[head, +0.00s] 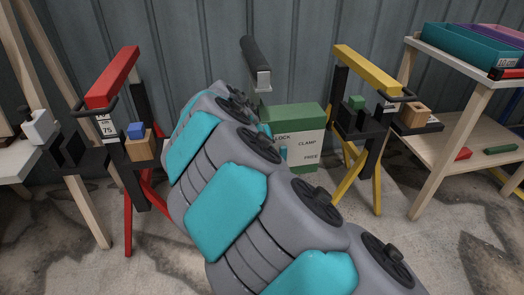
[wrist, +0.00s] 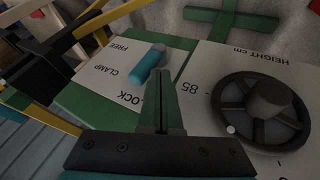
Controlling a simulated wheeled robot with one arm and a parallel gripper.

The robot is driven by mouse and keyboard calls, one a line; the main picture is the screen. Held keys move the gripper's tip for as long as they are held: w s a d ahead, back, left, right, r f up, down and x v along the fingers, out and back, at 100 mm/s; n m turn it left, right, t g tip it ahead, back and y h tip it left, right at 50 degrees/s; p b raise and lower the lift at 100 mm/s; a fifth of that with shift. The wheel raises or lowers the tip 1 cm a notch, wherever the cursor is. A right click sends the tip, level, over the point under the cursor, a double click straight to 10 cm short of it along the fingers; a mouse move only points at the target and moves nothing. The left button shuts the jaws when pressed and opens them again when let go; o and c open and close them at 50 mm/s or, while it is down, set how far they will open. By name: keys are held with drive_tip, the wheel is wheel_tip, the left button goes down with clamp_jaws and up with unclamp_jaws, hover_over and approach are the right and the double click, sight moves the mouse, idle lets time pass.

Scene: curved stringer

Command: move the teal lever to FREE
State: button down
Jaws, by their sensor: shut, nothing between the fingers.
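The teal lever (wrist: 147,65) is a short rounded handle on a white panel (wrist: 185,55) printed FREE, CLAMP and LOCK. In the head view the lever (head: 283,153) shows as a small teal piece on the panel of the green box (head: 293,115), partly behind my arm. My gripper is hidden there.
A red stand (head: 112,78) is at left and a yellow stand (head: 367,70) at right. A shelf table (head: 465,60) with trays stands farther right.

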sight(284, 149)
drive_tip(key=shift+w+d+r+y, duration=0.15)
drive_tip(key=shift+d+r+y, duration=0.05)
drive_tip(key=shift+d+y, duration=0.3)
idle(0.6)
drive_tip(key=d+y, duration=0.1)
drive_tip(key=g+y, duration=0.1)
drive_tip(key=d+m+y, duration=0.1)
drive_tip(key=shift+w+d+r+g+y, duration=0.25)
drive_tip(key=shift+w+d+g+y, duration=0.05)
drive_tip(key=shift+w+y, duration=0.1)
drive_tip(key=d+y, duration=0.1)
drive_tip(key=d+y+b, duration=0.1)
drive_tip(key=w+d+m+g+y, duration=0.1)
drive_tip(key=y, duration=0.1)
drive_tip(key=shift+f+b, duration=0.3)
drive_tip(key=shift+b, duration=0.1)
drive_tip(key=y, duration=0.1)
drive_tip(key=d+f+y+b, duration=0.1)
drive_tip(key=d+m+y+b, duration=0.1)
drive_tip(key=y, duration=0.1)
drive_tip(key=shift+w+d+f+g, duration=0.15)
drive_tip(key=shift+w+f+g, duration=0.15)
drive_tip(key=shift+f+g, duration=0.1)
drive_tip(key=shift+w+d+f+m+g+y+b, duration=0.2)
drive_tip(key=shift+d+f+y+b, duration=0.25)
drive_tip(key=shift+y, duration=0.55)
drive_tip(key=shift+d+f+m+g+y+b, duration=0.1)
drive_tip(key=shift+d+f+m+y+b, duration=0.3)
drive_tip(key=shift+y, duration=0.6)
